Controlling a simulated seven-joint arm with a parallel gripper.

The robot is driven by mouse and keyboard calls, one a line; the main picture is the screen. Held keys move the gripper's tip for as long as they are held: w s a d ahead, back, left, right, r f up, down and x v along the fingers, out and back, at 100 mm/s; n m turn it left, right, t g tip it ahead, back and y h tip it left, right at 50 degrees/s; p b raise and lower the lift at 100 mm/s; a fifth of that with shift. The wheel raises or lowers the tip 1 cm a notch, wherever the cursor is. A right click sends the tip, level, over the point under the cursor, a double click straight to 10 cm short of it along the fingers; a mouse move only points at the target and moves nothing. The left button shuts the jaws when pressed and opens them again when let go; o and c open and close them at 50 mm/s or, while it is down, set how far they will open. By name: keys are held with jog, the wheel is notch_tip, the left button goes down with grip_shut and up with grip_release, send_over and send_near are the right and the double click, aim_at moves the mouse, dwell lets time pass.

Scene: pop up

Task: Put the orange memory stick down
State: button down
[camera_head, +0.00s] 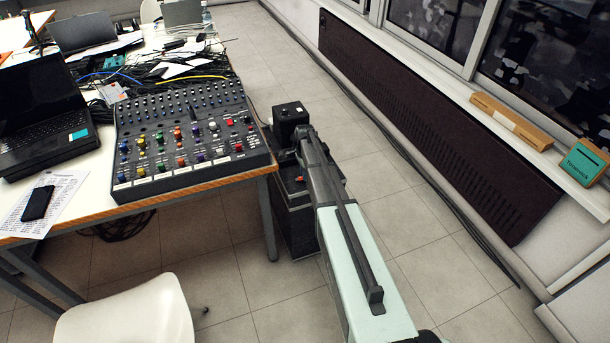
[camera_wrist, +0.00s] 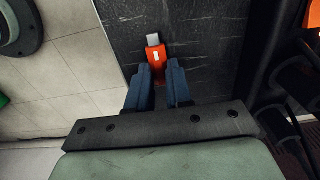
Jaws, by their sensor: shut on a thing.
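The orange memory stick (camera_wrist: 157,57) has a silver metal plug and a small white mark. In the wrist view its rear end sits between the fingertips of my gripper (camera_wrist: 161,75), which is shut on it. The plug points away from the gripper. Behind the stick is a dark, scratched flat surface (camera_wrist: 212,45). I cannot tell whether the stick touches that surface. In the head view my arm covers most of the gripper. A small orange spot (camera_head: 299,179) shows there beside the arm, over the dark box (camera_head: 297,215); it may be the stick.
A table (camera_head: 190,193) with an audio mixer (camera_head: 190,140), a laptop (camera_head: 45,115) and a phone (camera_head: 38,203) stands left of the box. A black device (camera_head: 290,115) rises at the box's far end. A white chair (camera_head: 130,320) is at the front. Tiled floor lies right.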

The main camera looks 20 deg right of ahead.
jog(key=shift+f, duration=0.4)
jog(key=shift+f, duration=0.1)
jog(key=c, duration=1)
grip_release()
jog(key=shift+c, duration=0.2)
notch_tip(320, 180, up, 12)
